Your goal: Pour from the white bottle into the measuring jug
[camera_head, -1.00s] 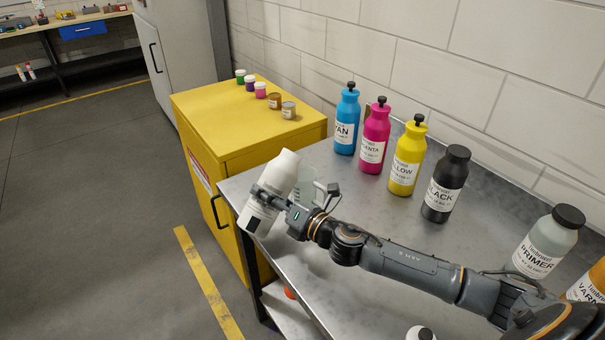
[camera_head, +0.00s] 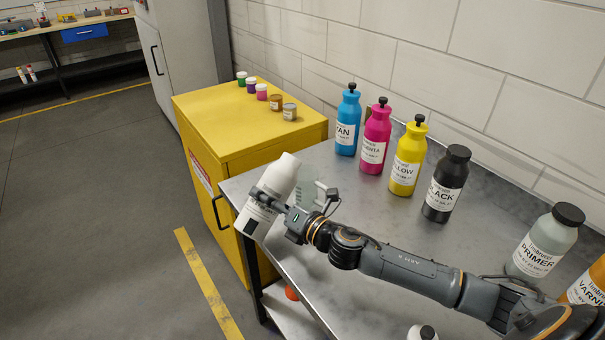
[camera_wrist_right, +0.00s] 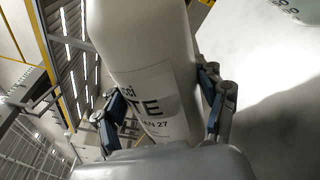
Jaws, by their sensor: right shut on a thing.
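The white bottle (camera_head: 276,187) is held in my right gripper (camera_head: 270,201) near the left end of the metal table. It is tilted, with its top leaning to the upper right in the head view. In the right wrist view the white bottle (camera_wrist_right: 150,60) sits between the two fingers (camera_wrist_right: 165,112), its label partly visible. The clear measuring jug (camera_head: 310,191) stands on the table just behind the gripper, close to the bottle's right. The gripper partly hides the jug, and I cannot tell its contents. My left gripper is not in view.
Cyan (camera_head: 347,122), magenta (camera_head: 375,140), yellow (camera_head: 406,160) and black (camera_head: 445,187) bottles stand along the wall side of the metal table (camera_head: 400,225). A primer bottle (camera_head: 545,243) is at right. A yellow cabinet (camera_head: 235,125) with small jars adjoins the table.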

